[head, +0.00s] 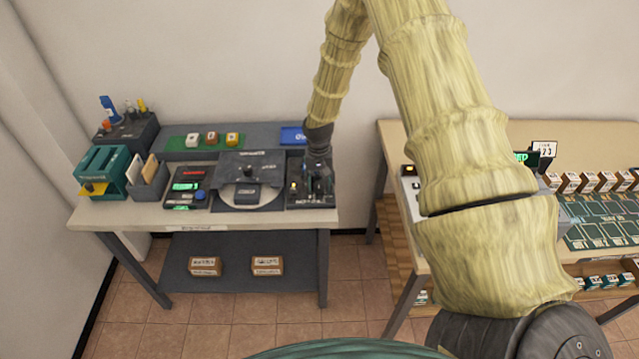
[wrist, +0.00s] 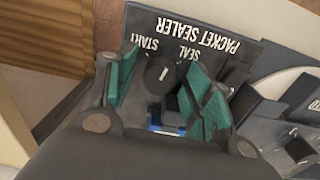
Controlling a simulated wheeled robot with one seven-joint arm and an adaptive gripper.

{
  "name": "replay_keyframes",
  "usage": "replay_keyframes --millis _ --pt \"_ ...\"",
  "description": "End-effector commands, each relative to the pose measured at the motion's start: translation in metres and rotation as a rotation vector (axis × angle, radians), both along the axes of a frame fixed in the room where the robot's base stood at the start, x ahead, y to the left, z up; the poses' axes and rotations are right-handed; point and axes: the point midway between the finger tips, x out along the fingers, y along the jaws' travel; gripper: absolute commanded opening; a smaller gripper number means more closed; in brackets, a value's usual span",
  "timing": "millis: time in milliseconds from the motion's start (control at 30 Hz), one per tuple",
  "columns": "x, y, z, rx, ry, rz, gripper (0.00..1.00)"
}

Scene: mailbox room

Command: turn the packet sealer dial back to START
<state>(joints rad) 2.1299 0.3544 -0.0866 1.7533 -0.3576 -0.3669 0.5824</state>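The packet sealer (head: 312,200) is a dark unit at the right end of the left table. In the wrist view its black panel (wrist: 222,48) carries the words PACKET SEALER, START and SEAL. Its dark round dial (wrist: 164,74) has a short white mark, tilted and lying near the START and SEAL labels; its exact setting is hard to tell. My gripper (wrist: 160,88) has teal-padded fingers standing apart on either side of the dial, with small gaps visible. In the head view my gripper (head: 318,178) is low over the sealer and hides part of it.
A grey device with a round plate (head: 248,194) stands just left of the sealer. A blue tray (head: 293,135) lies behind it. A second table (head: 392,140) stands to the right across a narrow gap. My arm hides part of that table.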

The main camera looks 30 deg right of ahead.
Motion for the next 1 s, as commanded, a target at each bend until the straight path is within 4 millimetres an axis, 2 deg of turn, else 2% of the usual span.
replay_keyframes --millis 33,200,233,667,1000 --pt "0.0000 0.0000 0.0001 0.000 0.000 0.000 0.40" --pt "0.0000 0.0000 0.0002 0.000 0.000 0.000 0.09" --pt "-0.0001 -0.0001 0.0002 0.000 0.000 0.000 0.07" --pt "0.0002 -0.0003 -0.0003 0.000 -0.001 0.082 0.07" --pt "0.0001 -0.0008 -0.0008 0.000 0.000 0.354 0.07"
